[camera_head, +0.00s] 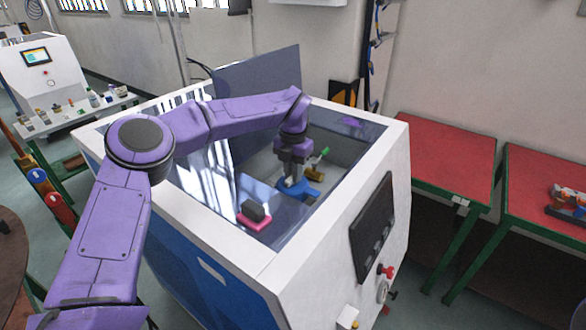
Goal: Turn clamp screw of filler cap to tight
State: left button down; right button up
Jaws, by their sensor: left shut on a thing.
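My left arm reaches over the white machine's rim (255,262) into its open top. My left gripper (291,172) points down inside the bay and is shut on a part at the blue filler cap (296,190), taken to be its clamp screw. The screw itself is hidden by the fingers, and its turn angle cannot be told. Right beside the cap are a yellow part (315,174) and a green-handled part (320,156). My right gripper is not in view.
A pink block with a dark top (254,215) is inside the machine, left of the cap. A dark lid (245,85) stands raised behind. A screen panel (372,230) and a red knob (387,271) are on the front. Red-topped tables (440,155) stand at right.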

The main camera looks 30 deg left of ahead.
pick_arm(q)
jog(key=shift+m, duration=0.4)
jog(key=c, duration=1.1)
grip_release()
jog(key=shift+s, duration=0.1)
jog(key=shift+r, duration=0.1)
notch_tip(320, 180, up, 10)
jog(key=shift+r+b, duration=0.2)
jog(key=shift+b, duration=0.8)
